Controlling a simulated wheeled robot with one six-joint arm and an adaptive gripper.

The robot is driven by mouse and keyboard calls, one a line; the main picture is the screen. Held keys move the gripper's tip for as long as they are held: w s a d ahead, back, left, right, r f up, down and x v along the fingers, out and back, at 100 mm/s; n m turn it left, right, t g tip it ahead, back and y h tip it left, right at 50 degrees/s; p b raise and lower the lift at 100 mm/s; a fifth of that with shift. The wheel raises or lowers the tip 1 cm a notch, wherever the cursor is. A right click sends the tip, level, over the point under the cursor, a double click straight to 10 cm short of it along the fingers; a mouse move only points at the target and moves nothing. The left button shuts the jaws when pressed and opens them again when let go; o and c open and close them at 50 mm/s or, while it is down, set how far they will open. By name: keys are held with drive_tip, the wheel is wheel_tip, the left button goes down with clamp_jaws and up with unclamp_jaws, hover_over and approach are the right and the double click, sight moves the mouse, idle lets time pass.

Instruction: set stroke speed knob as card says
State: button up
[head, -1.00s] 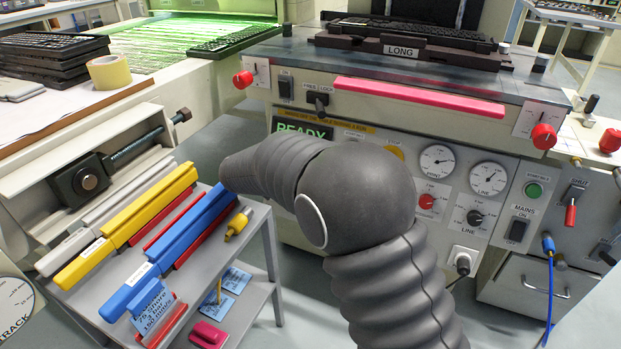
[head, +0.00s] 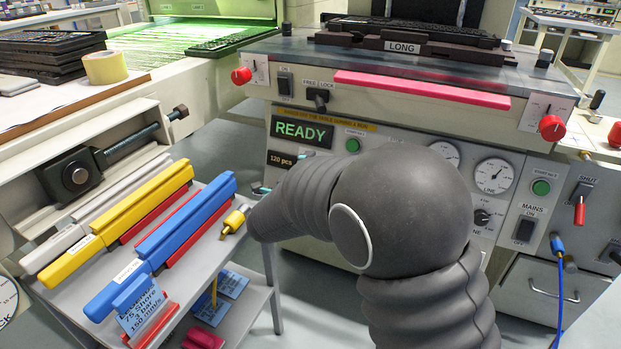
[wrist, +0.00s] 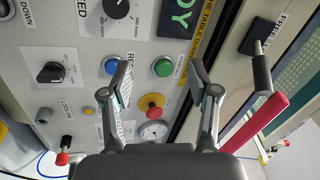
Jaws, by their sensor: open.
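A blue card (head: 142,309) stands in a red holder on the grey cart in the head view; it reads "75 Shore", "3 bar" and "150 mm/s". In the wrist view a large black knob (wrist: 118,8) with a white pointer and numbered scale sits at the top, partly cut off. A smaller black knob (wrist: 53,72) is at the left. My gripper (wrist: 160,72) is open and empty before the panel, fingers either side of the green button (wrist: 163,67). My arm mostly hides the gripper in the head view.
A blue button (wrist: 112,65) and a red emergency stop (wrist: 153,103) on yellow are close to my fingers. A black lever switch (wrist: 262,48) is at the right. The cart (head: 262,290) holds yellow and blue bars below left of my arm.

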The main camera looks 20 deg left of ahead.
drive_tip(key=s+f+m+y+b, duration=0.45)
drive_tip(key=f+m, duration=0.25)
drive_tip(key=m, duration=0.2)
drive_tip(key=p+x, duration=0.1)
drive_tip(key=x, duration=1.1)
drive_tip(key=shift+w+a, duration=0.2)
drive_tip(key=shift+w, duration=0.15)
drive_tip(key=shift+r, duration=0.1)
clamp_jaws()
